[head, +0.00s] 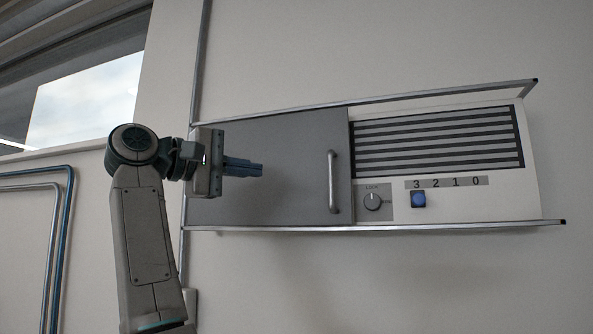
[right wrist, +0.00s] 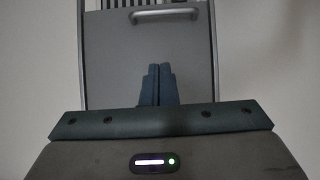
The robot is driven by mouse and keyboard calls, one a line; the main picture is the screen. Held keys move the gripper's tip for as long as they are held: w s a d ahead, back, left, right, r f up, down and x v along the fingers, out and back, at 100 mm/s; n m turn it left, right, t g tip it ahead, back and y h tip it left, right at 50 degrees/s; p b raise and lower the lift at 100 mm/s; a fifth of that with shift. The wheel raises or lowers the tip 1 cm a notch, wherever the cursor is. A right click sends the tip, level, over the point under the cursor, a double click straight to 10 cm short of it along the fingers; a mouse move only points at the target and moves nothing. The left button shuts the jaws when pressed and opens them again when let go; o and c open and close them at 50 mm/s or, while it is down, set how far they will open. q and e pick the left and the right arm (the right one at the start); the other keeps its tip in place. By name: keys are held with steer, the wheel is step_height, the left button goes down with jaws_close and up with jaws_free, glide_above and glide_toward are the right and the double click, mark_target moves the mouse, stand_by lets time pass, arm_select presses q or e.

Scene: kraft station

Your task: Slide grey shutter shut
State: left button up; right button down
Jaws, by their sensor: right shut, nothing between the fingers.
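The grey shutter (head: 270,165) is a flat panel between two rails on the wall, covering the left part of the unit. Its upright bar handle (head: 334,181) is near its right edge. The striped vent (head: 437,142) to the right is uncovered. My right gripper (head: 258,168) is shut and empty, in front of the shutter and left of the handle. In the right wrist view the shut fingers (right wrist: 158,84) point at the shutter (right wrist: 150,60), with the handle (right wrist: 166,15) beyond them. I cannot tell whether the fingers touch the panel. My left gripper is not in view.
The upper rail (head: 450,92) and lower rail (head: 450,224) stick out past the panel's right end. A lock knob (head: 373,201) and a blue slider (head: 418,199) under the digits 3 2 1 0 sit below the vent. Pipes (head: 60,230) run along the wall at left.

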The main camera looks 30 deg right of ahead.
steer(key=p, duration=0.4)
glide_toward(313, 174)
steer(key=s+d, duration=0.1)
steer(key=d, duration=0.2)
steer(key=s+d+p, duration=0.2)
steer(key=s+d, duration=0.1)
steer(key=shift+d+f, duration=0.25)
steer(key=shift+f, duration=0.15)
steer(key=shift+w, duration=0.1)
